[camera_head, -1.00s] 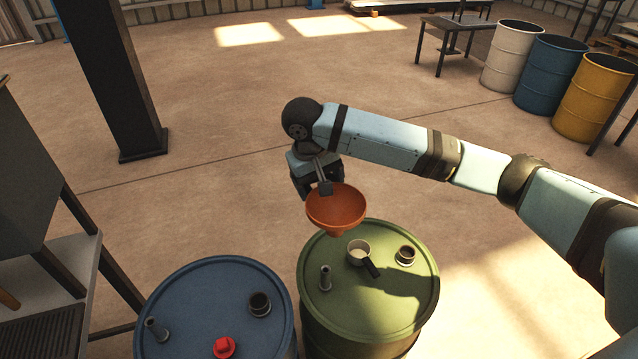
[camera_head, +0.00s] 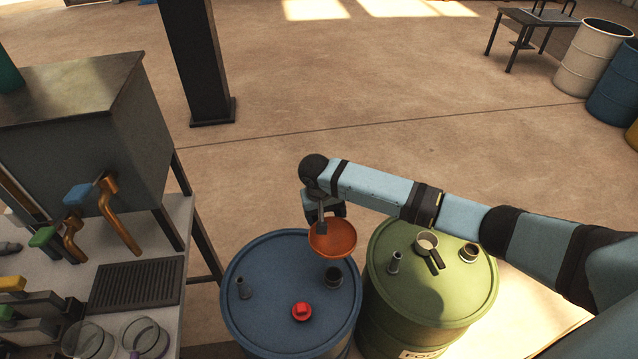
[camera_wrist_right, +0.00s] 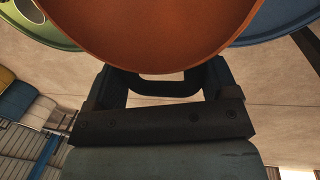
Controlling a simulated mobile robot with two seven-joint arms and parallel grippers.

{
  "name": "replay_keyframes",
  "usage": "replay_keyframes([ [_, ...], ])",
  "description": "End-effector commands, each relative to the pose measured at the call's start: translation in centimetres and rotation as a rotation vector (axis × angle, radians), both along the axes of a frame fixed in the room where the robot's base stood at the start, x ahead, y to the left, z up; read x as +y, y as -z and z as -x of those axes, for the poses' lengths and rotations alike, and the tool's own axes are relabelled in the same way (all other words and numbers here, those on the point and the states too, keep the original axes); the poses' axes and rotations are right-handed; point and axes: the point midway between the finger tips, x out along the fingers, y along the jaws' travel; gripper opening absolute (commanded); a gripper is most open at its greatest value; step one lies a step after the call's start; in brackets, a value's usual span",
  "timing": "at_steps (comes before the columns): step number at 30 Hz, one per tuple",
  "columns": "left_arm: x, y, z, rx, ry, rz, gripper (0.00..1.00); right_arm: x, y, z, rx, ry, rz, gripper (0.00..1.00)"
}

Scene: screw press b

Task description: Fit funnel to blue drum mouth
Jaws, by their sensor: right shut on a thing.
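The funnel is above the far right part of the blue drum (camera_head: 270,270), bowl up. The drum's open dark mouth (camera_head: 333,277) shows just below the funnel in the head view; the funnel's lower end is hidden. In the right wrist view the funnel (camera_wrist_right: 155,35) fills the top middle, in front of the gripper, with a piece of the blue drum (camera_wrist_right: 285,20) at the upper right. My left gripper is not in view.
A red cap (camera_head: 301,312) and a grey spout (camera_head: 243,288) are on the blue drum's lid. A bench with a drip grate (camera_head: 135,286), taps and glass jars is at left.

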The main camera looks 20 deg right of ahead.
Motion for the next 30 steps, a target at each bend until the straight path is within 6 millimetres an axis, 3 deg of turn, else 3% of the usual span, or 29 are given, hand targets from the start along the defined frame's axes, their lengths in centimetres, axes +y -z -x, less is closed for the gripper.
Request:
replay_keyframes([
  [7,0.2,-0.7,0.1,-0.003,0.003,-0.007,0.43,-0.5,2.4,1.0,0.006,0.028,0.009,0.55],
  [16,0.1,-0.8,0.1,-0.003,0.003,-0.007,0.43,-0.5,2.5,1.0,0.006,0.028,0.01,0.55],
  [22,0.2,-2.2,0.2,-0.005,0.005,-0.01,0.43,-0.4,2.1,1.1,0.01,0.027,0.014,0.55],
  [30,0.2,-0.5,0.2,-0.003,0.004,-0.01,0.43,-0.5,5.7,1.1,0.009,0.027,0.014,0.55],
])
